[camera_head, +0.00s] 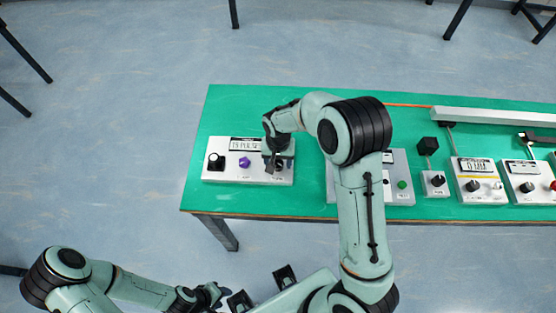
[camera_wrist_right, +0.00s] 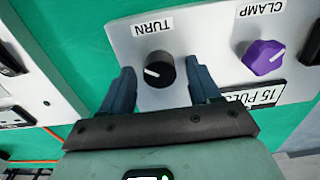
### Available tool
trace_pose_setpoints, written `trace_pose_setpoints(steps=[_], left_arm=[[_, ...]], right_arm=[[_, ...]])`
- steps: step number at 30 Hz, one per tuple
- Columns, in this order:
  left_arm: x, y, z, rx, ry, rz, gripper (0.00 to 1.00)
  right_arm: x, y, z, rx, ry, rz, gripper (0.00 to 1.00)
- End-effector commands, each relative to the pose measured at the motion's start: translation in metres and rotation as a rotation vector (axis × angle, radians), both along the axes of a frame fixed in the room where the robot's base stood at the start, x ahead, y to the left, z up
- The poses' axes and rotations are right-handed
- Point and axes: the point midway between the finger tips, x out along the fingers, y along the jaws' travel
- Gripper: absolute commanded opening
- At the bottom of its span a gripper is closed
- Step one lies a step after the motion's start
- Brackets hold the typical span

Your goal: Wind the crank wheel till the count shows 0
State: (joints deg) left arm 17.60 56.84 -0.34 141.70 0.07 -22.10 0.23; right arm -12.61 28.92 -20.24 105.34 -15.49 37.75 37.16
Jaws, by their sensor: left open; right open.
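A white control panel (camera_head: 222,178) sits at the left end of the green table. Its display (camera_head: 241,144) seems to start with 15 and a word like PULSE; in the right wrist view the display (camera_wrist_right: 258,120) is upside down and partly cut off. A black round knob (camera_wrist_right: 157,69) with a white mark carries the label TURN. My right gripper (camera_wrist_right: 161,72) is open, its fingers on either side of this knob with gaps showing. In the head view my right gripper (camera_head: 277,166) hides much of the knob. My left gripper (camera_head: 214,293) is open and empty, off the table's front.
A purple CLAMP knob (camera_wrist_right: 263,57) is beside the TURN knob, and a black knob (camera_head: 215,161) stands at the panel's left end. More panels (camera_head: 479,182) and a pale conveyor-like bar (camera_head: 490,116) lie to the right. The table's back left is clear.

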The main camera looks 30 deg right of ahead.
Motion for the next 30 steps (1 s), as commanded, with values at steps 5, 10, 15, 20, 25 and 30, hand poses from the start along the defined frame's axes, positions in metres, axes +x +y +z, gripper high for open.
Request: trace_pose_setpoints(steps=[5,10,15,20,25,30], left_arm=[[0.0001,0.0,0.0001,0.0,0.0,0.0,0.43],[0.0001,0.0001,0.0001,0.0,0.0,0.0,0.43],[0.0,0.0,0.0,0.0,0.0,0.0,0.43],[-0.0005,0.0001,-0.0009,0.0,0.0,0.0,0.43],[-0.0017,0.0,-0.0031,0.0,0.002,0.0,0.43],[-0.0033,0.0,-0.0061,0.0,0.003,0.0,0.43]], right_arm=[[0.0,0.0,0.0003,0.0,0.0,0.0,0.55],[0.0,0.0,0.0004,0.0,0.0,0.0,0.06],[0.0001,-0.0001,0.0006,0.0,0.0,0.004,0.06],[0.0001,-0.0003,0.0005,0.0,0.0,0.036,0.06],[0.0001,-0.0004,0.0005,0.0,0.0,0.119,0.06],[0.0004,-0.0006,0.0006,-0.001,-0.002,0.251,0.06]])
